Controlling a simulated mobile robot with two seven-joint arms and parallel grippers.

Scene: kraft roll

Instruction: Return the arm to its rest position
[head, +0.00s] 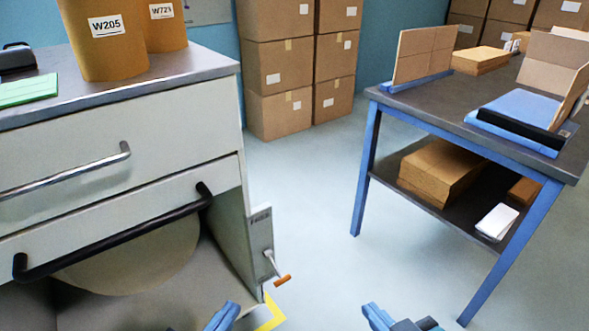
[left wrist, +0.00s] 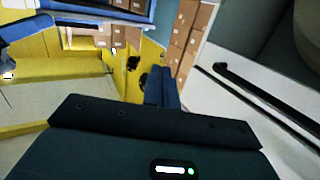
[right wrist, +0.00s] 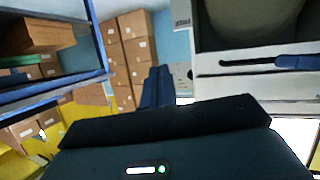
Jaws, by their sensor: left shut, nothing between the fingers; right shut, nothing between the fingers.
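My left gripper (head: 222,318) shows at the bottom edge of the head view, in front of the white cabinet (head: 75,160). My right gripper (head: 375,316) shows at the bottom edge, right of centre, over open floor. In the left wrist view the blue fingers (left wrist: 164,88) are together and hold nothing. In the right wrist view the blue fingers (right wrist: 156,86) are also together and empty. Both grippers appear apart from the furniture. Most of both arms is out of the head view.
Rolls marked W205 (head: 105,40) and W721 (head: 163,20) stand on the cabinet. Its black bar handle (head: 115,232) and an orange-ended crank (head: 282,280) stick out. A blue-legged table (head: 420,112) stands at right. Stacked cartons (head: 278,65) line the back. Floor between is clear.

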